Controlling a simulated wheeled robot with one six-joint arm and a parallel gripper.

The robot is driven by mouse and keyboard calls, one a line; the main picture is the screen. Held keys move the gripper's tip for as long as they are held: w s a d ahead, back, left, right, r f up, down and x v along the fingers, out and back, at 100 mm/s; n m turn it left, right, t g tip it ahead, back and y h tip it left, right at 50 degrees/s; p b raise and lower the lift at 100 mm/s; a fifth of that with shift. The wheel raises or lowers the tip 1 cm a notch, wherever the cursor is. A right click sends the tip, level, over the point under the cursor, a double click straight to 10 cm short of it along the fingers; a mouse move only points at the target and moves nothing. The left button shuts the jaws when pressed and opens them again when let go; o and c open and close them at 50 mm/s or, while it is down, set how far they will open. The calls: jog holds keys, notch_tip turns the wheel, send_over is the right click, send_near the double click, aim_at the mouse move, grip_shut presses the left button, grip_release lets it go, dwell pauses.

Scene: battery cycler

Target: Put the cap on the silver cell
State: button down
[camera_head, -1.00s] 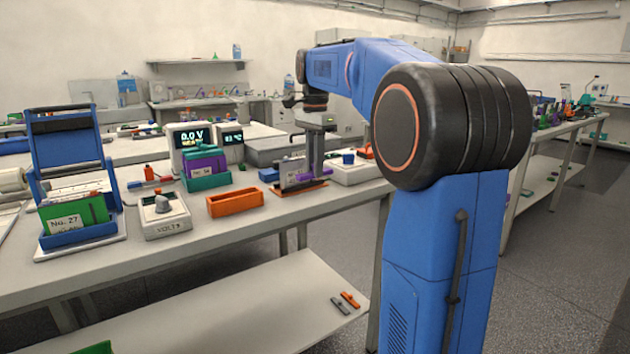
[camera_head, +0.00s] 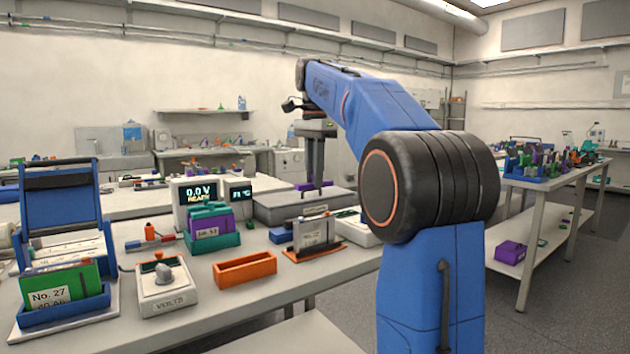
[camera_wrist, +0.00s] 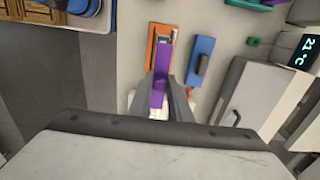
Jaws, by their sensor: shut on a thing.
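A silver cell (camera_head: 312,232) with a white label stands upright on an orange-edged base (camera_head: 301,255) on the bench. My gripper (camera_head: 316,180) is above and slightly behind the cell in the head view, pointing down. It is shut on a purple cap (camera_head: 308,186), which appears apart from the cell. In the wrist view the purple cap (camera_wrist: 160,88) is between my fingers (camera_wrist: 162,103). The orange base (camera_wrist: 151,60) and part of the grey cell show below and beyond it. The cap hides much of the cell there.
An empty orange tray (camera_head: 245,271), a knobbed white box (camera_head: 165,287), a green holder with a purple cell (camera_head: 211,226) and a blue rack with a green cell (camera_head: 60,290) stand to the left. A blue block (camera_head: 281,235) lies beside the silver cell. A grey case (camera_head: 290,207) stands behind.

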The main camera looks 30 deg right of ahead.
jog(key=shift+f, duration=3.45)
jog(key=shift+f, duration=0.6)
jog(key=c, duration=1.1)
grip_release()
jog(key=shift+r, duration=0.15)
jog(key=shift+r, duration=3.4)
grip_shut()
